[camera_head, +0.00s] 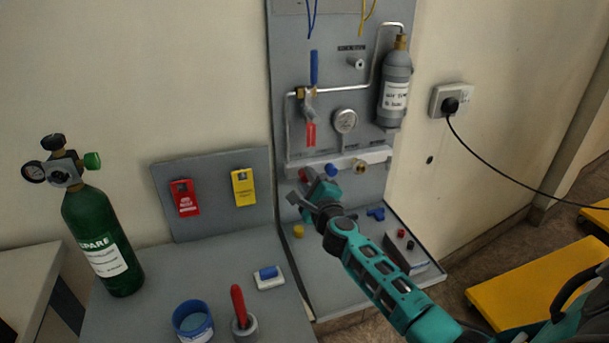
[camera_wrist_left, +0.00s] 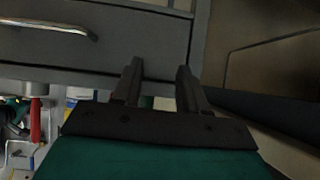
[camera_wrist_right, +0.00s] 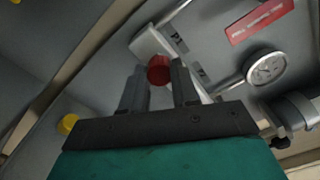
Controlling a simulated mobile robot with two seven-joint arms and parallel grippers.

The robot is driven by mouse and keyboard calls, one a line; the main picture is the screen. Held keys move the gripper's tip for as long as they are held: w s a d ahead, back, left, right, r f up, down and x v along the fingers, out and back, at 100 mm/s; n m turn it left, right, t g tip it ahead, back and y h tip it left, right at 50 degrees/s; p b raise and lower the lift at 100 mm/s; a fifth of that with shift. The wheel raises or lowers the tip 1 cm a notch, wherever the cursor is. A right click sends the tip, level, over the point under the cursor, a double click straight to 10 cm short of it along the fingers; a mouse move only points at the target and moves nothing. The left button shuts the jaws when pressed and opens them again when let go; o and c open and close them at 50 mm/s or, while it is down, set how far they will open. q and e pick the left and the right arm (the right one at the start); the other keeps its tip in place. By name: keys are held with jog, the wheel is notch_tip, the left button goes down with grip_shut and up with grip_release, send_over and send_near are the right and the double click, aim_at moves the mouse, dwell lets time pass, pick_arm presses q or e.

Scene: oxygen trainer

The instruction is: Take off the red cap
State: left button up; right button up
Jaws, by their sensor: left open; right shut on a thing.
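The red cap (camera_wrist_right: 159,70) sits between the fingertips of my right gripper (camera_wrist_right: 160,84) in the right wrist view. The right gripper is shut on it. In the head view the right gripper (camera_head: 312,200) reaches to the left end of the white manifold bar (camera_head: 340,157), and a little red of the cap (camera_head: 303,174) shows beyond the fingers. I cannot tell whether the cap is still seated on its port. My left gripper (camera_wrist_left: 158,80) is open and empty in the left wrist view, facing a grey drawer front (camera_wrist_left: 110,40).
A blue cap (camera_head: 330,169) and a brass fitting (camera_head: 359,166) sit along the bar. A yellow cap (camera_head: 298,231) and a blue piece (camera_head: 376,213) lie on the grey base. A green cylinder (camera_head: 103,240) stands at left. A cable (camera_head: 510,177) runs from the wall socket.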

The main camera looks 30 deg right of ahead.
grip_shut()
jog(key=n, duration=0.3)
jog(key=shift+n, duration=2)
jog(key=n, duration=0.3)
jog(key=shift+n, duration=0.4)
